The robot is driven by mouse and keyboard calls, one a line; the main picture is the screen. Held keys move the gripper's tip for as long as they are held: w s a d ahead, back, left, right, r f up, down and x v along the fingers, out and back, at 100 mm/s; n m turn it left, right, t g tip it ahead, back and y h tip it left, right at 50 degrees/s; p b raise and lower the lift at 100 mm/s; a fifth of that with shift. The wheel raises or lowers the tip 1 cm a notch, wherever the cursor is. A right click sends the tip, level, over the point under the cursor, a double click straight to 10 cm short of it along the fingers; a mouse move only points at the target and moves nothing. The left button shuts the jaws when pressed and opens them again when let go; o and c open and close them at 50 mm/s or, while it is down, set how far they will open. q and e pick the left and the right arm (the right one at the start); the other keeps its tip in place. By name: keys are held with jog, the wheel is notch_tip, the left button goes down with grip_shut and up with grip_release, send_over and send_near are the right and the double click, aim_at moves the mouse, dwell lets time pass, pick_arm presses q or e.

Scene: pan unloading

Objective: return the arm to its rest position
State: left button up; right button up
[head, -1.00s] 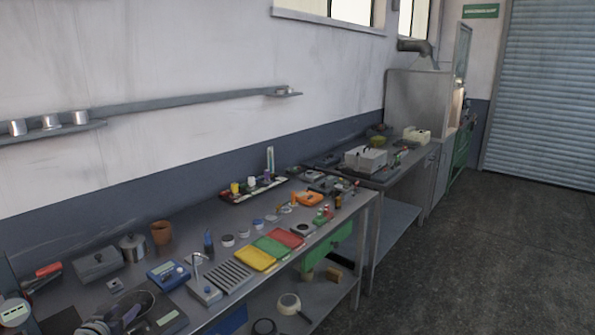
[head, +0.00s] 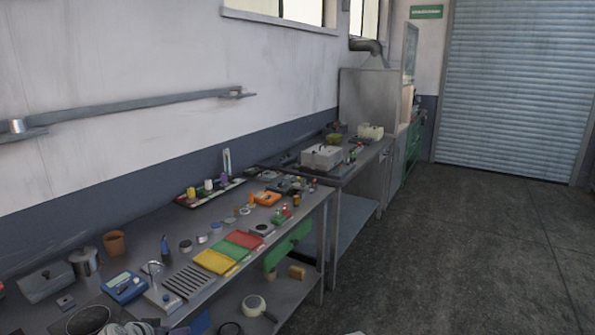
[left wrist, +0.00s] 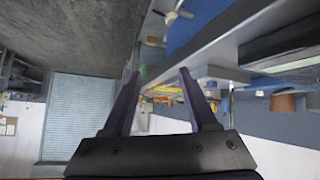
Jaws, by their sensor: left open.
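My left gripper (left wrist: 157,74) shows in the left wrist view, with two dark fingers spread apart and nothing between them. That view is upside down, with the floor above and the bench edge to the right. The fingers point along the bench and touch nothing that I can see. In the head view I cannot clearly make out the left gripper. My right gripper is in neither view. A round dark pan-like dish (head: 88,320) is cut off by the bottom edge of the head view, at the near end of the bench.
The metal workbench (head: 150,228) holds a blue scale (head: 124,287), a slotted rack (head: 188,281), yellow (head: 213,262), green (head: 229,250) and red (head: 244,238) trays, and a brown pot (head: 115,243). A lower shelf (head: 285,296) holds a white-rimmed pan (head: 254,305). The floor (head: 430,260) to the right is clear.

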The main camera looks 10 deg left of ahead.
pick_arm(q)
jog(key=s+d+f+m+g+h, duration=0.1)
jog(key=d+f+m+g, duration=0.15)
jog(key=d, duration=0.85)
jog(key=d+f+m+g+h, duration=0.1)
jog(key=d+f+g, duration=0.25)
jog(key=d, duration=0.75)
jog(key=s+d+f+m+g+y, duration=0.1)
jog(key=s+d+g+y, duration=0.3)
jog(key=s+d, duration=0.5)
jog(key=d, duration=0.4)
jog(key=shift+f, duration=0.25)
